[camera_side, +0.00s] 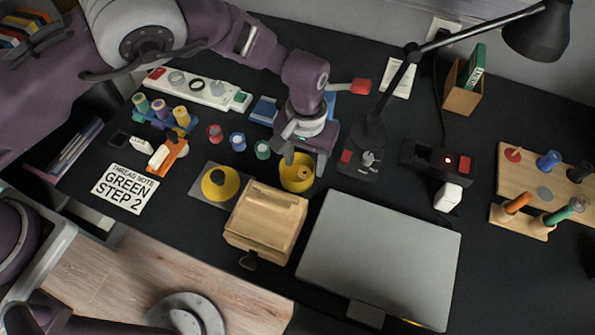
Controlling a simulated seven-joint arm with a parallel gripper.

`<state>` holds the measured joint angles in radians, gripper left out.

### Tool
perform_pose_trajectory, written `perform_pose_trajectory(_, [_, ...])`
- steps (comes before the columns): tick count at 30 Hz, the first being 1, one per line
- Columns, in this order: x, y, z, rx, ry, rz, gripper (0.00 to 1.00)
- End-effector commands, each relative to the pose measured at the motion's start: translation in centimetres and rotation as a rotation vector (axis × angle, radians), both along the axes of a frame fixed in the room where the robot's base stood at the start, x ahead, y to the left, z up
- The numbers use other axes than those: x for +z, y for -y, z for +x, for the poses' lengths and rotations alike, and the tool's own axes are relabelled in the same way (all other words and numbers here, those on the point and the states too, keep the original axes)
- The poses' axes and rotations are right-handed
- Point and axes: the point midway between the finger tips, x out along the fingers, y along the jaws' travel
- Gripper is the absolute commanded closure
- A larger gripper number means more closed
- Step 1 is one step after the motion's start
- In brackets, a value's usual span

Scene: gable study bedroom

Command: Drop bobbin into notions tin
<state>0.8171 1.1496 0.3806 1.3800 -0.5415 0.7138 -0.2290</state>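A round, open yellow tin (296,185), which looks like the notions tin, stands on the black desk behind the wooden box. My gripper (304,164) is directly over it, pointing down, with its fingers apart. I see no bobbin between the fingers, and they hide part of the tin's inside, so I cannot tell what lies in it. Small red (215,133), blue (238,141) and green (262,149) bobbin-like pieces stand in a row to the left. A white card (125,189) reads "THREAD NOTE GREEN STEP 2".
Thread spools stand on a blue rack (152,118) at the left. A yellow disc (220,183) on a grey mat, a wooden box (265,222) and a grey laptop-like panel (378,258) crowd the tin's front. A black lamp (395,90) rises at the right.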

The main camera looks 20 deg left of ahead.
Motion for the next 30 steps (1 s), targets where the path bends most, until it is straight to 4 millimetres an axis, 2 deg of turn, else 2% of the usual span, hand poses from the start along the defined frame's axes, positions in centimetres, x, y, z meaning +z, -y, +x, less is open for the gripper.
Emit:
perform_pose_trajectory(5, [0.7, 0.1, 0.0, 0.0, 0.001, -0.002, 0.47])
perform_pose_trajectory(12, [5.5, 0.1, 0.0, -0.001, 0.002, -0.003, 0.47])
perform_pose_trajectory(15, [6.7, 0.0, 0.0, -0.001, 0.001, -0.001, 0.47])
perform_pose_trajectory(30, [7.2, 0.0, 0.0, 0.001, 0.0, -0.001, 0.47])
